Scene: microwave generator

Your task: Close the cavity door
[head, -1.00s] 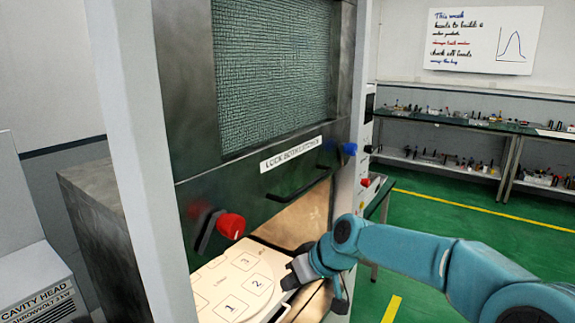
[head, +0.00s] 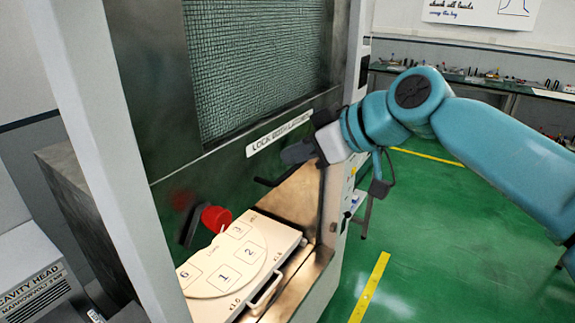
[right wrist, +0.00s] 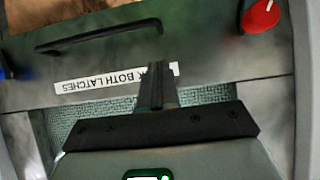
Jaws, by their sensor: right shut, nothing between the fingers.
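The cavity door (head: 165,125) is a dark metal panel with a mesh window (head: 255,65) and a white label about latches (head: 278,134). It is raised, with the cavity opening visible below it. A black bar handle (head: 268,182) sits low on the door and also shows in the right wrist view (right wrist: 100,35). A red latch knob (head: 215,218) is at the lower left. My right gripper (head: 290,155) is shut and empty in front of the door, by the label and just above the handle; contact cannot be told. My left gripper is not in view.
A cream tray (head: 262,225) with numbered squares and a front handle lies in the opening under the door. A pale frame post (head: 95,150) stands at the left. Benches (head: 500,85) line the back right. The green floor (head: 440,250) at the right is clear.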

